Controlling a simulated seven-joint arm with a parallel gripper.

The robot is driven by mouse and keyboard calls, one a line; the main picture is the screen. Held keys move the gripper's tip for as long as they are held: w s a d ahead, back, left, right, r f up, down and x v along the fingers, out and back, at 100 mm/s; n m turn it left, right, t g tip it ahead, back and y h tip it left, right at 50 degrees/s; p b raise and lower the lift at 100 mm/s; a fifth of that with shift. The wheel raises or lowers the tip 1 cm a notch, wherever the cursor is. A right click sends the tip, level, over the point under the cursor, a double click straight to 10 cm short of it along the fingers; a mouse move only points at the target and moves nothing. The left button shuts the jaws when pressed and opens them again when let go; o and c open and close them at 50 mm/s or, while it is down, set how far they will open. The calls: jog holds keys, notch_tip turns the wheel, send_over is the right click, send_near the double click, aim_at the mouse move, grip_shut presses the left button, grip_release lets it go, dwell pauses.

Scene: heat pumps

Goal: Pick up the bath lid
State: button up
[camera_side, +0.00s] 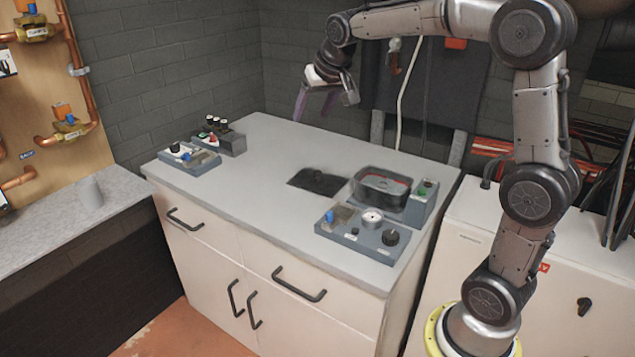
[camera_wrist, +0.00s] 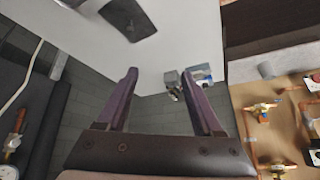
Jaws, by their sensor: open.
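A dark, flat rectangular piece, apparently the bath lid (camera_side: 318,181), lies on the grey worktop to the left of the dark bath (camera_side: 381,187). In the wrist view the dark piece (camera_wrist: 128,18) shows at the top edge, partly cut off, beyond my fingers. My gripper (camera_side: 316,106) is high above the back of the worktop, clear of the lid. Its two purple fingers are spread apart with nothing between them, as the wrist view also shows (camera_wrist: 159,76).
A knobbed panel (camera_side: 362,233) sits in front of the bath. A pale cable (camera_side: 408,95) hangs at the back wall, behind the worktop.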

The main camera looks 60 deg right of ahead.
jog(key=w+d+f+m+g, duration=0.15)
jog(key=w+d+f, duration=0.25)
jog(key=d+f, duration=0.45)
jog(key=g, duration=0.1)
send_near(317, 171)
notch_tip(317, 171, down, 3)
jog(key=shift+r, duration=0.25)
jog(key=shift+w+x, duration=0.1)
jog(key=shift+x, duration=1.45)
jog(key=shift+w+x, duration=0.15)
jog(key=shift+x, duration=1.35)
jog(key=shift+d+r, duration=0.15)
grip_shut()
